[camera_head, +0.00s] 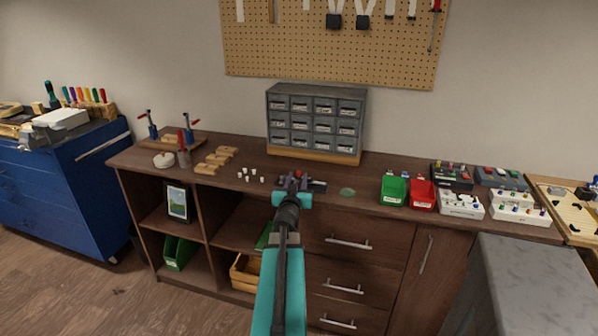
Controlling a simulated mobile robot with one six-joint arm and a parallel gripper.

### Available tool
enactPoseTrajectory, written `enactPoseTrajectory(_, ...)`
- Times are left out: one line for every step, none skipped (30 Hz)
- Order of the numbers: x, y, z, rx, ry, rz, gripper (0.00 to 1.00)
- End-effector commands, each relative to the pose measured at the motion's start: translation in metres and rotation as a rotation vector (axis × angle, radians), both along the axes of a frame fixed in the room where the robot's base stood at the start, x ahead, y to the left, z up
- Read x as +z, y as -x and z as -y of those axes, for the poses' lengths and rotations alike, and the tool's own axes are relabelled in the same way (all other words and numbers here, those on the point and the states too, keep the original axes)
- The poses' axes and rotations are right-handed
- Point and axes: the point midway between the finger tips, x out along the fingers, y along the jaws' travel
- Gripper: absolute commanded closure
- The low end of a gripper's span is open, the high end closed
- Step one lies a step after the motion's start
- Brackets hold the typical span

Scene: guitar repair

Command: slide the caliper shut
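My arm reaches up from the bottom middle, and my gripper (293,180) is over the front part of the wooden bench top. A small dark, flat item (318,186) lies on the bench just right of my gripper; it may be the caliper, but it is too small and too covered to be sure. A small red spot shows at the gripper's tip. The fingers are too small and dark to tell whether they are open or shut, or whether they touch the item. No jaw or scale can be made out.
A grey drawer cabinet (316,120) stands behind my gripper. Several small white pieces (251,175) lie to the left, beyond them wooden blocks (215,160).

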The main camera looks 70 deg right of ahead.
Motion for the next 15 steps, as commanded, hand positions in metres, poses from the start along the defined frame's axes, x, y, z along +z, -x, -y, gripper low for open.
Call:
enactPoseTrajectory(0.000,-0.002,0.007,0.000,0.000,0.000,0.68)
enactPoseTrajectory(0.000,-0.002,0.009,0.000,0.000,0.000,0.68)
enactPoseTrajectory(0.000,-0.003,0.012,0.000,0.000,0.000,0.68)
enactPoseTrajectory(0.000,-0.003,0.015,0.000,0.000,0.000,0.68)
enactPoseTrajectory(0.000,-0.004,0.017,-0.001,0.000,0.000,0.68)
enactPoseTrajectory(0.000,-0.005,0.021,-0.001,0.000,0.000,0.68)
enactPoseTrajectory(0.000,-0.005,0.023,-0.001,0.000,0.000,0.68)
enactPoseTrajectory(0.000,-0.006,0.026,-0.001,0.000,0.000,0.68)
enactPoseTrajectory(0.000,-0.006,0.029,-0.001,0.000,0.000,0.68)
enactPoseTrajectory(0.000,-0.007,0.031,-0.001,0.000,0.000,0.68)
enactPoseTrajectory(0.000,-0.007,0.034,-0.001,0.000,0.000,0.68)
enactPoseTrajectory(0.000,-0.008,0.037,-0.001,0.000,0.000,0.68)
enactPoseTrajectory(0.000,-0.009,0.040,-0.001,0.000,0.000,0.68)
enactPoseTrajectory(0.000,-0.009,0.042,-0.001,0.000,0.000,0.68)
enactPoseTrajectory(-0.001,-0.010,0.046,0.000,0.000,0.000,0.68)
